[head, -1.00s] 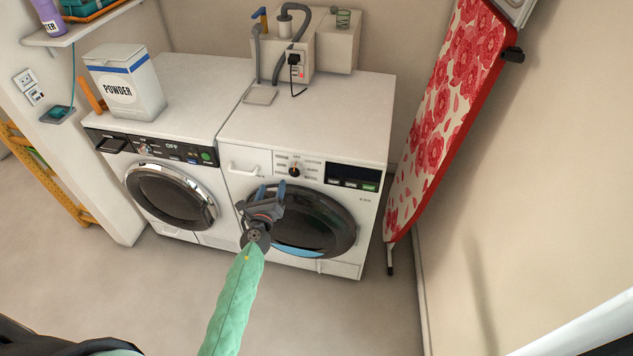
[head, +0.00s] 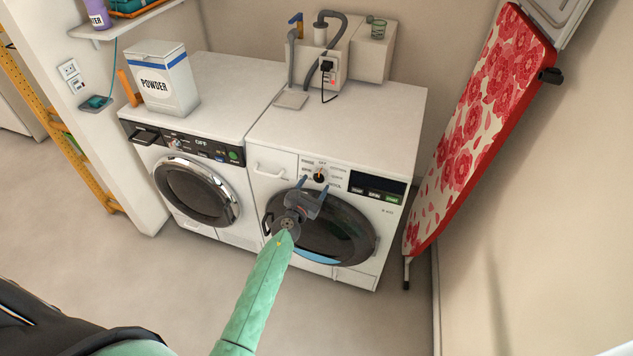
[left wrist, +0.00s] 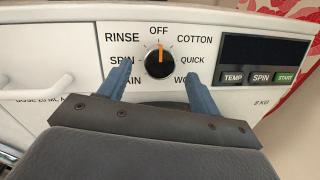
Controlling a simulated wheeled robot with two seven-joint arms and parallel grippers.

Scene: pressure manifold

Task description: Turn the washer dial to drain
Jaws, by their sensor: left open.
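The washer (head: 355,130) is the right of two white machines, with a dark round door and a control panel. Its black dial (head: 320,176) has an orange pointer; in the left wrist view the dial (left wrist: 159,62) points up at OFF. Labels around it read RINSE, SPIN, COTTON and QUICK; the lower left one shows only "AIN", partly hidden by a finger. My left gripper (head: 314,186) is open and empty just below and in front of the dial. In the left wrist view its blue fingers (left wrist: 160,75) stand on either side of the dial, apart from it. My right gripper is not seen.
A second machine (head: 205,155) with a powder box (head: 166,82) on top stands left. The washer's drawer handle (head: 270,171) protrudes left of the dial. A floral ironing board (head: 480,130) leans at right. The floor in front is clear.

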